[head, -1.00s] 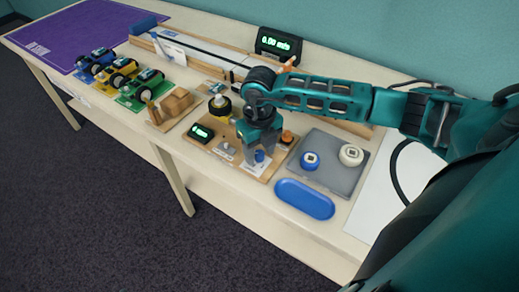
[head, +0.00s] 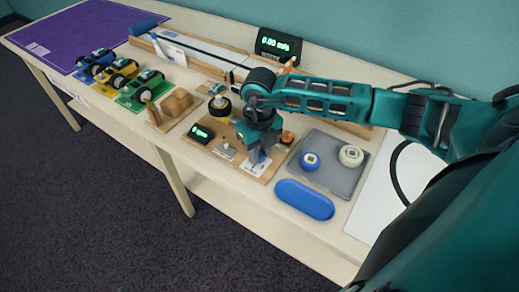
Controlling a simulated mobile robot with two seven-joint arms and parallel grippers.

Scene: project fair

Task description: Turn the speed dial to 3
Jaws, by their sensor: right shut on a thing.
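The speed dial (head: 262,157) is a small blue knob on the wooden control board (head: 232,163), in the head view. My right gripper (head: 257,159) points down over it and is shut on it. The fingers hide most of the dial, so its pointer and setting cannot be read. A small black display with green digits (head: 201,132) sits at the board's left end, too small to read surely. A small grey switch (head: 226,149) is between the display and the dial. My left gripper is not in view.
A blue oval tray (head: 305,199) and a grey mat (head: 341,179) with a blue and a white round piece lie to the right. An orange button (head: 287,137) is close behind the gripper. A large speed readout (head: 279,44) stands at the back. Toy cars stand left.

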